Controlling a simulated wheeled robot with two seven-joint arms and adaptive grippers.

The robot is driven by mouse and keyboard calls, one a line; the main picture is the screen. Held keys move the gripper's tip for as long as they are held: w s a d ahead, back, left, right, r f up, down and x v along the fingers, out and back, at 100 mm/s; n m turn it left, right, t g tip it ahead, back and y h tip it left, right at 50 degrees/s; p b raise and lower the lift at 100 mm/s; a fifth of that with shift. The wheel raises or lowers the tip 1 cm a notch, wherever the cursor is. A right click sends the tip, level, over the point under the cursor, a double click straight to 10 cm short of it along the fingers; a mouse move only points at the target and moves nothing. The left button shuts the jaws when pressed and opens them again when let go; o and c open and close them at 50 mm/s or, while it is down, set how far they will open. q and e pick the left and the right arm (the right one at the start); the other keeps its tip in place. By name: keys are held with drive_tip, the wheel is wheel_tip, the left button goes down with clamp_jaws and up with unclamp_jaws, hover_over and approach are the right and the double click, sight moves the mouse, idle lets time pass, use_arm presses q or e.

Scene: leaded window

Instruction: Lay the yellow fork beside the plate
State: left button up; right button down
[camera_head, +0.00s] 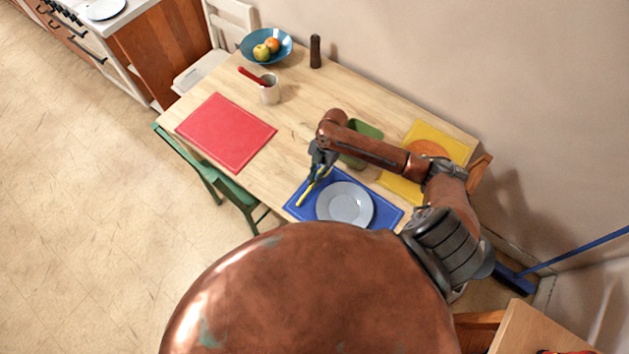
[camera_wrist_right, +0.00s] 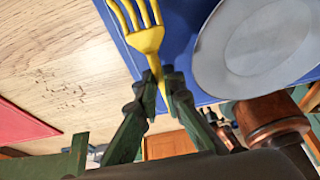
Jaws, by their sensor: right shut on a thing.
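The yellow fork (camera_head: 304,194) is over the left part of the blue placemat (camera_head: 391,214), left of the pale grey plate (camera_head: 345,203). My right gripper (camera_head: 319,173) is shut on the fork's handle. In the right wrist view the fork (camera_wrist_right: 147,40) has its tines pointing away from the fingers (camera_wrist_right: 162,82), and the plate (camera_wrist_right: 262,45) lies to its right, apart from it. I cannot tell whether the fork touches the mat (camera_wrist_right: 182,25). My left gripper is not in view.
A red placemat (camera_head: 226,132) lies bare at the left. A yellow placemat (camera_head: 401,186) and a green container (camera_head: 366,130) are beside my right arm. A mug (camera_head: 269,92), a blue fruit bowl (camera_head: 254,53) and a dark mill (camera_head: 315,51) stand farther back. A green chair (camera_head: 232,186) is at the near edge.

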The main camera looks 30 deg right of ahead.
drive_tip(key=shift+f, duration=0.5)
drive_tip(key=shift+f, duration=0.15)
drive_tip(key=c, duration=2)
unclamp_jaws()
drive_tip(key=shift+c, duration=0.2)
drive_tip(key=v, duration=1.2)
